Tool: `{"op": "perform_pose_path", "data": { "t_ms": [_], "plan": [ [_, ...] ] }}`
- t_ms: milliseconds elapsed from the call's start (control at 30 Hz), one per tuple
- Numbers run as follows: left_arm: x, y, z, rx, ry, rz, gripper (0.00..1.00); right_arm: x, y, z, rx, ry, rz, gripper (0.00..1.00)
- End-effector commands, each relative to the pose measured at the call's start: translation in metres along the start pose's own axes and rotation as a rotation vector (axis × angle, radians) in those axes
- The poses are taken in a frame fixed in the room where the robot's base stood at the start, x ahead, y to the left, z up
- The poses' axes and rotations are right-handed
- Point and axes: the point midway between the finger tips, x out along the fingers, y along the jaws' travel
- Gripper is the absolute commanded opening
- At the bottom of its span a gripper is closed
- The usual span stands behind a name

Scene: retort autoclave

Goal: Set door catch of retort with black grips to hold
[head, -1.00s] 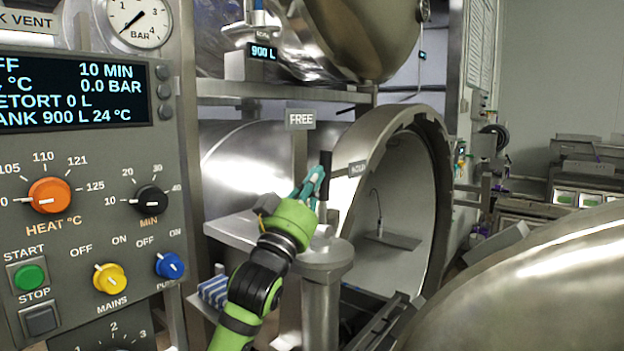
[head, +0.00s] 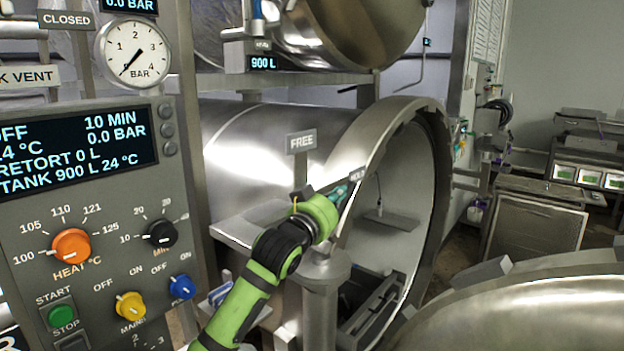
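The open retort (head: 275,140) is a steel cylinder with a thick round rim. Its door catch sits by the rim, between a FREE sign (head: 300,142) on the left and a HOLD sign (head: 357,174) on the right. My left gripper (head: 341,194) has its teal fingertips at the catch, just below the HOLD sign. The fingers and arm hide most of the catch lever and its black grip, so I cannot tell its exact position or whether the fingers are closed around it. My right gripper is not in view.
A control panel (head: 85,215) with knobs and a display stands close on the left. The domed steel door (head: 530,315) fills the lower right. A steel bracket and post (head: 322,285) stand below my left gripper. An upper tank (head: 345,30) hangs above.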

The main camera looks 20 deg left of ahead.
Motion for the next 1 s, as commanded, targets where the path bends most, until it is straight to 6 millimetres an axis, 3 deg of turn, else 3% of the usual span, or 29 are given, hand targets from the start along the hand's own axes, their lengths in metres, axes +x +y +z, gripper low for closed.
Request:
{"op": "perform_pose_path", "data": {
  "t_ms": [33, 100, 500, 1000],
  "plan": [
    [0.004, -0.001, -0.003, 0.007, -0.041, 0.004, 0.00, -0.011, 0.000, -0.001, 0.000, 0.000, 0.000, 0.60],
    [0.009, 0.001, 0.003, 0.014, -0.093, 0.012, 0.00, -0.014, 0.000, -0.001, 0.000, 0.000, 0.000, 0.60],
    [0.022, 0.006, 0.021, 0.052, -0.364, 0.050, 0.00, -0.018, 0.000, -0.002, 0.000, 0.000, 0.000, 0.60],
    [0.024, 0.008, 0.025, 0.061, -0.438, 0.063, 0.00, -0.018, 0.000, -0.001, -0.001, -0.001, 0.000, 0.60]
  ]
}}
